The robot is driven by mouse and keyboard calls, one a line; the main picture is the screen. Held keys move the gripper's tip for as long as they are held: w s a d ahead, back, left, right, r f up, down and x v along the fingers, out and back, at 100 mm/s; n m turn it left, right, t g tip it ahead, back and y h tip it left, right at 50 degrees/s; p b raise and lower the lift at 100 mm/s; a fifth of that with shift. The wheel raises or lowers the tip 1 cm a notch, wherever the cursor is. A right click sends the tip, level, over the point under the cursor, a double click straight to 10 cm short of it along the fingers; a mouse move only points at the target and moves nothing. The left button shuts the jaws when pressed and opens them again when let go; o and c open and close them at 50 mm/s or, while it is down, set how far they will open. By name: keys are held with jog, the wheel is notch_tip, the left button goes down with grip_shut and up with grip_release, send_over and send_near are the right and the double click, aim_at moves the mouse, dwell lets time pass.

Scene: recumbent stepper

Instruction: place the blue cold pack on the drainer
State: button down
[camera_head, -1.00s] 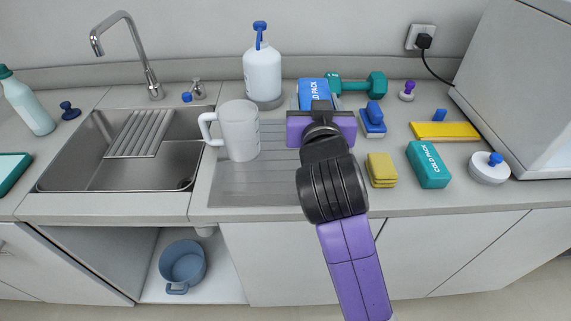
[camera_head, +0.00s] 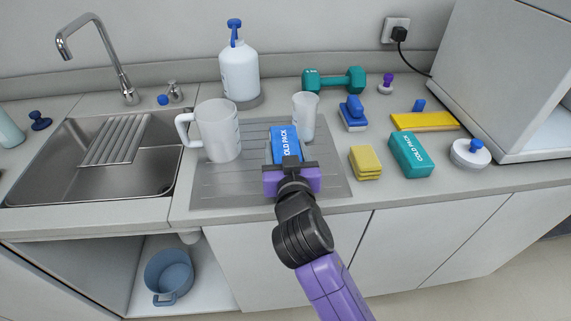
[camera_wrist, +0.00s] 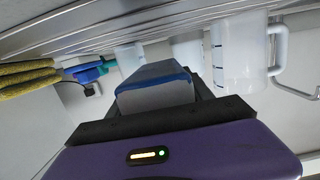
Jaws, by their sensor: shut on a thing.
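The blue cold pack (camera_head: 285,143) is in my gripper (camera_head: 290,164), which is shut on its near end. In the head view the pack appears over the ribbed steel drainer (camera_head: 235,185), between the white jug and the small white cup. The wrist view shows the pack (camera_wrist: 153,90) between the dark fingers, with the ribbed drainer surface (camera_wrist: 110,30) close by along the picture's top. I cannot tell whether the pack touches the drainer. My gripper hides the pack's near end.
A white jug (camera_head: 217,132) stands on the drainer left of the pack, and a white cup (camera_head: 305,115) stands right behind it. Yellow sponges (camera_head: 365,163) and a teal cold pack (camera_head: 411,155) lie to the right. The sink (camera_head: 75,185) is at left. The front drainer area is clear.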

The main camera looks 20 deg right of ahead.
jog(key=shift+f, duration=2.2)
jog(key=shift+f+b, duration=0.15)
jog(key=shift+b, duration=0.2)
jog(key=shift+c, duration=2.1)
grip_release()
jog(key=shift+s+a, duration=0.15)
jog(key=shift+s, duration=0.2)
jog(key=b+v, duration=0.1)
jog(key=v, duration=0.9)
jog(key=shift+s, duration=0.15)
jog(key=shift+s+a, duration=0.2)
jog(key=shift+s, duration=0.25)
jog(key=shift+r, duration=0.2)
